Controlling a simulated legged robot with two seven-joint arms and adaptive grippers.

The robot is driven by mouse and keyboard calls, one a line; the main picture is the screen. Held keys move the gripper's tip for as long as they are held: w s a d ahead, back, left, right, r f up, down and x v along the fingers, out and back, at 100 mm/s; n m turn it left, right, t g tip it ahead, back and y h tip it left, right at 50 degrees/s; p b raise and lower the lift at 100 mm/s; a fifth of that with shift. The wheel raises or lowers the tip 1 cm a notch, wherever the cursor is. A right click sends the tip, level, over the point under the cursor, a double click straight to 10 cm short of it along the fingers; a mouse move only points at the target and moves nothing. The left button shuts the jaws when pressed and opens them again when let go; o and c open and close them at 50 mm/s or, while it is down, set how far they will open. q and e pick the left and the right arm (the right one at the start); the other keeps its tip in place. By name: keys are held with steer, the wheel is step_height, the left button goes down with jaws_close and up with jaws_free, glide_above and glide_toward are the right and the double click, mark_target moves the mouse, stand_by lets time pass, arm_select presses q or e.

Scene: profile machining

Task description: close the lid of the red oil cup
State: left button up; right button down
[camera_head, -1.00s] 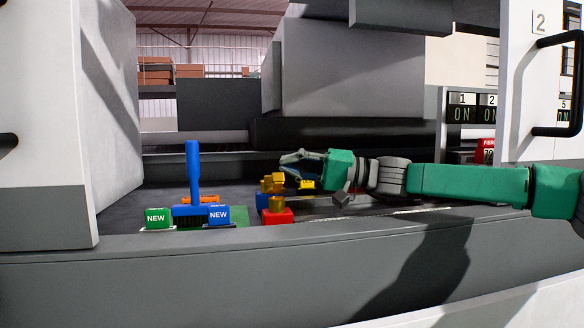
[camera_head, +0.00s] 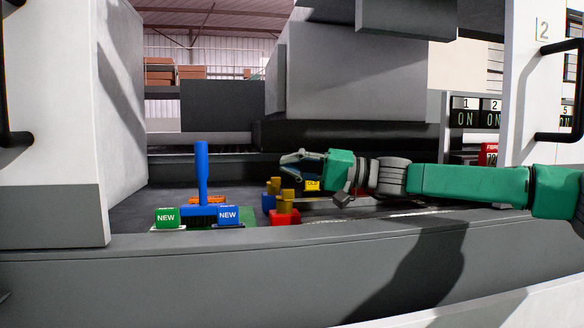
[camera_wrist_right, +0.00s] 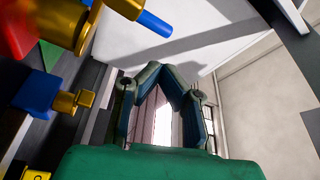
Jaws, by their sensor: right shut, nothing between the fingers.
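The red oil cup (camera_head: 285,217) has a red base with a gold cup on top. It stands on the machine bed behind the front edge. Its gold lid (camera_head: 287,194) appears down on the cup, though it is too small to be sure. In the right wrist view, part of its red base (camera_wrist_right: 18,28) and a large gold part show at the upper left. My right gripper (camera_head: 284,158) is shut and empty, above and behind the red cup, apart from it. Its closed fingers show in the wrist view (camera_wrist_right: 166,72). My left gripper is not in view.
A blue oil cup (camera_head: 268,203) with a gold top (camera_head: 273,187) stands just behind and left of the red one. A blue-handled brush (camera_head: 202,175), green NEW block (camera_head: 166,218) and blue NEW block (camera_head: 228,215) are left. A yellow OLD block (camera_head: 312,185) sits under my wrist.

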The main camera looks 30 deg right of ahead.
steer(key=shift+s+d, duration=0.1)
steer(key=shift+d, duration=0.35)
steer(key=v, duration=1.1)
steer(key=shift+f, duration=0.2)
